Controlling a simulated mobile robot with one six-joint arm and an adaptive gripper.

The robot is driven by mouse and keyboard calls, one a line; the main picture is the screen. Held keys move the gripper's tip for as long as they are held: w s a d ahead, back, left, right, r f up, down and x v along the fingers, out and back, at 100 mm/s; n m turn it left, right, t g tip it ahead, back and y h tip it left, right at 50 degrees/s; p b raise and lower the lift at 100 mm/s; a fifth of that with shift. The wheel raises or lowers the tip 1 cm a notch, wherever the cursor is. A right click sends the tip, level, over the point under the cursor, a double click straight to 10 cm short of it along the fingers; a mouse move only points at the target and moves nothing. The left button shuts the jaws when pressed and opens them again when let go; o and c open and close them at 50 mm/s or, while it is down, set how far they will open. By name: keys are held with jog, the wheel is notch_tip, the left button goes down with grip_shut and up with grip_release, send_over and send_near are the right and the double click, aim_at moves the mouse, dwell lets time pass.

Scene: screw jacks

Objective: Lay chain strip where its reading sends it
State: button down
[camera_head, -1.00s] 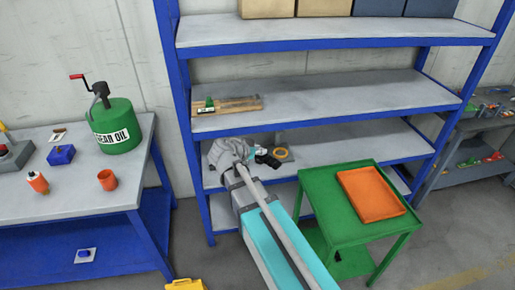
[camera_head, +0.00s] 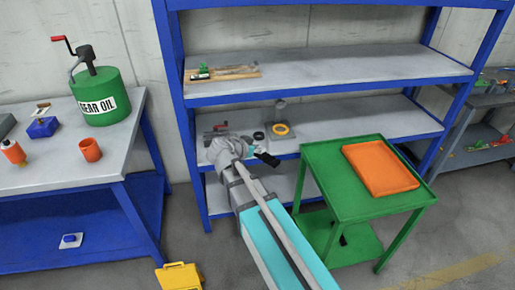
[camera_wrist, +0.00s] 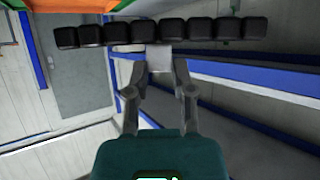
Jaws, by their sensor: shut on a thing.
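The chain strip (camera_wrist: 160,32), a row of several black rounded blocks, lies crosswise at the top of the wrist view. My gripper (camera_wrist: 158,62) is shut on it, with a pale tab below the blocks between the fingertips. In the head view the strip shows as a small dark piece (camera_head: 267,158) beside my gripper (camera_head: 250,156), in front of the shelf rack. An orange tray (camera_head: 402,184) lies on the green cart (camera_head: 345,200) to the right. A wooden board (camera_head: 235,72) with a green piece and a pale label lies on the shelf above. No reading is legible.
The blue-framed rack (camera_head: 330,97) stands behind my arm. Its lower shelf holds a yellow ring (camera_head: 281,129), a black ring (camera_head: 259,136) and a red-handled tool (camera_head: 218,128). A workbench (camera_head: 60,165) with a gear oil can (camera_head: 103,108) is left. A yellow object (camera_head: 180,277) stands on the floor.

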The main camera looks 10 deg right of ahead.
jog(key=shift+f+b, duration=0.95)
jog(key=shift+f, duration=0.55)
jog(key=shift+d, duration=0.15)
